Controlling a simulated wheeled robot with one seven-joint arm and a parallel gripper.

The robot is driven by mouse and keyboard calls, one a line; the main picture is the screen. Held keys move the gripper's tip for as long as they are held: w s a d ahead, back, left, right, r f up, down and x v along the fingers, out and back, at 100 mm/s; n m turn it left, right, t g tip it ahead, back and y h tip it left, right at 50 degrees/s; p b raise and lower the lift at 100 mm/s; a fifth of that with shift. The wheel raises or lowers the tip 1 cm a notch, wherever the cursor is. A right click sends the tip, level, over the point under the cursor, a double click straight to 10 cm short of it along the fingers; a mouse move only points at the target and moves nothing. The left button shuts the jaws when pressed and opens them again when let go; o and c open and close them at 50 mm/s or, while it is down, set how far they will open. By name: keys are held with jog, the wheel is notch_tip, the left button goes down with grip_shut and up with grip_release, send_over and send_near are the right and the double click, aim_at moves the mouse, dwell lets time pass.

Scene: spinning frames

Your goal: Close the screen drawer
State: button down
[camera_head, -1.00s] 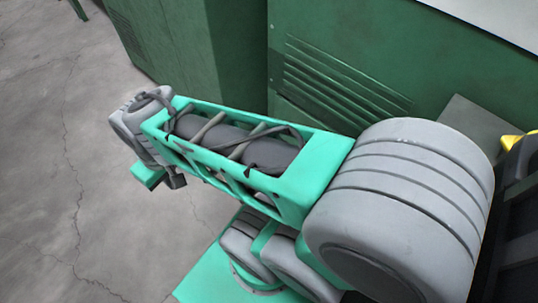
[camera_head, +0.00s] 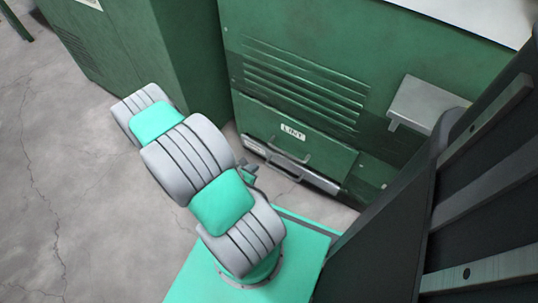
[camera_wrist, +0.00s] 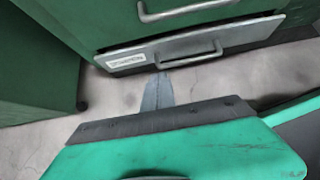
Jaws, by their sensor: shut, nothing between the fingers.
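A low grey drawer (camera_head: 318,180) runs along the foot of the green machine, under a panel with a LINT label. It appears to stand out a little from the panel, but I cannot tell how far. In the wrist view, the drawer's grey front (camera_wrist: 245,34) has a bar handle and a small label too blurred to read. My gripper (camera_wrist: 158,84) is shut and empty, just in front of the drawer below its handle. Contact is unclear. In the head view, the gripper (camera_head: 248,172) is mostly hidden behind my arm.
The LINT panel (camera_head: 250,112) has its own handle just above the drawer. A green cabinet (camera_head: 150,45) stands close on the left. A grey box (camera_head: 425,100) sticks out from the machine on the right. Cracked concrete floor (camera_head: 60,170) is clear at left.

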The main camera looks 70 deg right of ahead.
aim_at(273, 153)
jog(key=b+x, duration=0.1)
jog(key=x, duration=0.3)
jog(key=d+r+b+x, duration=0.1)
jog(key=b+x, duration=0.1)
jog(key=x, duration=0.2)
jog(key=b+x, duration=0.2)
jog(key=x, duration=0.2)
jog(key=shift+d+r, duration=0.2)
jog(key=shift+r, duration=0.05)
jog(key=shift+s+d+r, duration=0.1)
jog(key=shift+d, duration=0.3)
jog(key=shift+d, duration=0.1)
